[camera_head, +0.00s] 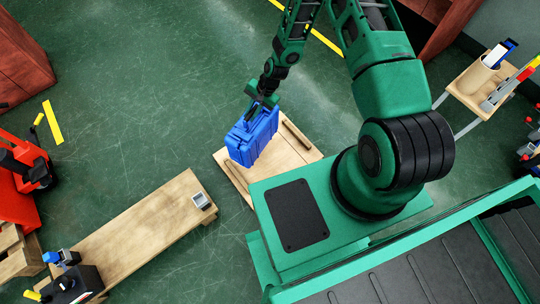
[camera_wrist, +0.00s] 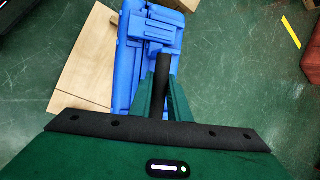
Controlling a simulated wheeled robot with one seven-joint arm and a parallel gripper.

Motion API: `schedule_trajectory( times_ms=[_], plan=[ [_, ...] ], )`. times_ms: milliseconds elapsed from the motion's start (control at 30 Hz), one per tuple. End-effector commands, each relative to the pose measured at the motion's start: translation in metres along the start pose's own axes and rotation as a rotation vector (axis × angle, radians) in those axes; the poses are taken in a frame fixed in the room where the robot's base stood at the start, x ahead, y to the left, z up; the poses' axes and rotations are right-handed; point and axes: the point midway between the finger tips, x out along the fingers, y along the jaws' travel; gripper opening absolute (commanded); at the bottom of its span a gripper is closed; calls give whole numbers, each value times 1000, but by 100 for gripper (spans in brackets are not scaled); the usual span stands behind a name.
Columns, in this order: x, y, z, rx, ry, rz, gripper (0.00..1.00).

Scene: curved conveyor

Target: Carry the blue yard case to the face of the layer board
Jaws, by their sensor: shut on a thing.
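The blue yard case (camera_head: 250,138) hangs upright from my gripper (camera_head: 260,98) over the layer board. In the wrist view the case (camera_wrist: 146,60) lies just beyond my gripper (camera_wrist: 162,75), whose fingers close around its dark handle. The layer board (camera_head: 232,165) is a square light-wood panel on the floor with darker strips along two sides. It also shows in the wrist view (camera_wrist: 88,62), left of the case. I cannot tell whether the underside of the case touches the board, and the case hides the board's middle.
A long wooden bench (camera_head: 135,235) with a small grey device (camera_head: 201,201) stands at lower left. A small wooden table (camera_head: 475,85) with a cup and tools is at upper right. Open green floor lies left of the board.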

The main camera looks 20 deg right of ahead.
Motion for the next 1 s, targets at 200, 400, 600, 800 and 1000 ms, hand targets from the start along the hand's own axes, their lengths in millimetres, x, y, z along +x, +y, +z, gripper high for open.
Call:
schedule_trajectory(
  times_ms=[200, 400, 600, 800, 1000],
  plan=[
    [37, -12, 18, 203, 65, -65, 0],
    [50, -16, 24, 296, 96, -93, 0],
    [55, -4, 13, 322, 104, -99, 0],
    [60, 23, -13, 321, 104, -97, 0],
    [64, 50, -40, 321, 104, -99, 0]
  ],
)
